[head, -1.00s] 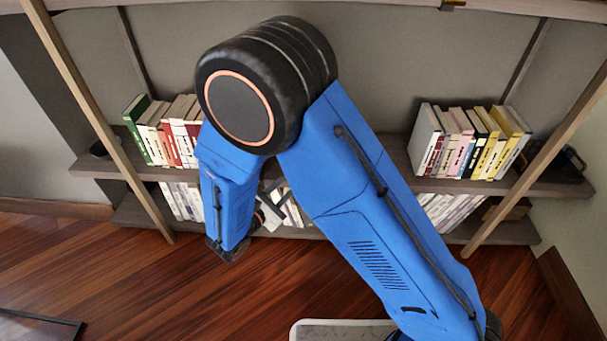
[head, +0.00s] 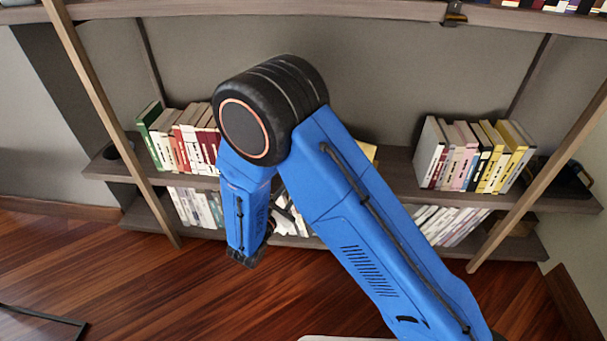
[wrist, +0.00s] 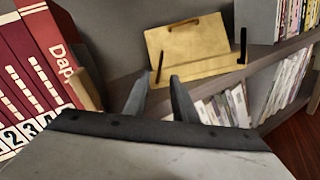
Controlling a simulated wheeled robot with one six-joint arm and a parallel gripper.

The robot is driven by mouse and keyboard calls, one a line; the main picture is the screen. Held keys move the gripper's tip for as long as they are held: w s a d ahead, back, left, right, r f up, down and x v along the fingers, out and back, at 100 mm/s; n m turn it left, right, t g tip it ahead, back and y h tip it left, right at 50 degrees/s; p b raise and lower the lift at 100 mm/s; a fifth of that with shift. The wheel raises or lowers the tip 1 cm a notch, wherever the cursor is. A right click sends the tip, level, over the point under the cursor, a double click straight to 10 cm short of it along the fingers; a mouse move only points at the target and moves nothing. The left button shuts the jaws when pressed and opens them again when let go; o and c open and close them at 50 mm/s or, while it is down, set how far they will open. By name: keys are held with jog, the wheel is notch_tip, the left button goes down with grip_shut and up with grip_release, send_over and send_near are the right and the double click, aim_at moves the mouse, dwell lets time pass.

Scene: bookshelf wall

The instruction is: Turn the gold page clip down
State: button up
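A gold stand (wrist: 185,45) with a tilted plate and a front ledge (wrist: 205,67) rests on the middle shelf in the wrist view. Thin dark bars stand at its left (wrist: 160,68) and right (wrist: 242,45). Which of these is the gold page clip, I cannot tell at this size. In the head view only a sliver of the stand (head: 369,151) shows behind my arm. My gripper (wrist: 157,78) has its two fingers apart with nothing between them, short of the stand and pointing toward its left part.
Red books (wrist: 30,75) stand close at the left of the wrist view. A grey book (wrist: 256,20) stands right of the stand. More books (wrist: 225,105) fill the lower shelf. In the head view, several books (head: 475,155) stand at the right and an upper shelf (head: 300,8) runs above.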

jog(key=x, duration=0.8)
jog(key=shift+w, duration=0.15)
grip_shut()
dwell(1.2)
